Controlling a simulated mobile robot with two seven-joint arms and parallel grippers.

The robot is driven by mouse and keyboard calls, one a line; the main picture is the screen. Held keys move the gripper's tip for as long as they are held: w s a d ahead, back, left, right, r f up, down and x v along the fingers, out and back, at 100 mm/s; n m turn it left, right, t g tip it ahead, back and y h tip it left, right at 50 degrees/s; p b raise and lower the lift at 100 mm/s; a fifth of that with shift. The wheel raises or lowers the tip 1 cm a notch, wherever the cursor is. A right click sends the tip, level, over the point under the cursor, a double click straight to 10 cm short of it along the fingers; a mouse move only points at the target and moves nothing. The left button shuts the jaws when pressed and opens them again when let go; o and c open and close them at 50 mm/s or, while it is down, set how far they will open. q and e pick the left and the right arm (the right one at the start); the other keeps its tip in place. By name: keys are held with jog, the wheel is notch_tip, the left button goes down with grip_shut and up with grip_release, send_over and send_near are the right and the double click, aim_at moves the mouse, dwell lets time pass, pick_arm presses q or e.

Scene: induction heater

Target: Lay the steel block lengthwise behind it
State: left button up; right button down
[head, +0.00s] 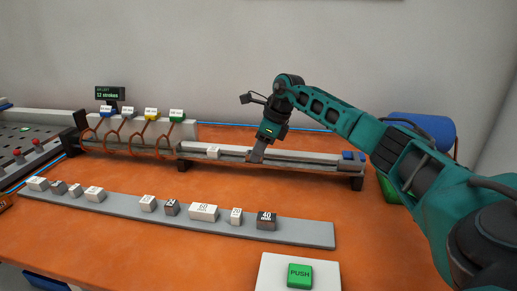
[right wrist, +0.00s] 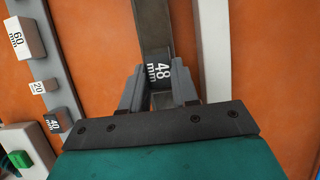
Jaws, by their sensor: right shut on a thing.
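My right gripper (head: 257,153) reaches down into the rail (head: 310,162) at the back of the table. In the right wrist view it is shut on a dark steel block (right wrist: 159,72) marked "48 mm", with a finger on each side. The block lies in line with the dark channel (right wrist: 152,25); whether it touches the channel floor I cannot tell. In the head view the fingers largely hide it. A pale block (head: 213,152) sits in the rail to the left, apart from the gripper. My left gripper is out of view.
Several pale and dark marked blocks stand on a grey strip (head: 310,234) in front. Copper coils (head: 125,140) stand at the rail's left end, and small blue parts (head: 353,155) at its right. A green PUSH button (head: 300,276) is nearest. Orange table is clear between rail and strip.

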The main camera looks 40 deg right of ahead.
jog(key=c, duration=0.9)
grip_release()
jog(key=shift+c, duration=0.2)
jog(key=shift+o, duration=0.8)
pick_arm(q)
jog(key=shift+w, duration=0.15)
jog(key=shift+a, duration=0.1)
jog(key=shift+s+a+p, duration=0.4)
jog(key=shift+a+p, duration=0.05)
jog(key=shift+p, duration=0.45)
pick_arm(e)
jog(key=v, duration=1.3)
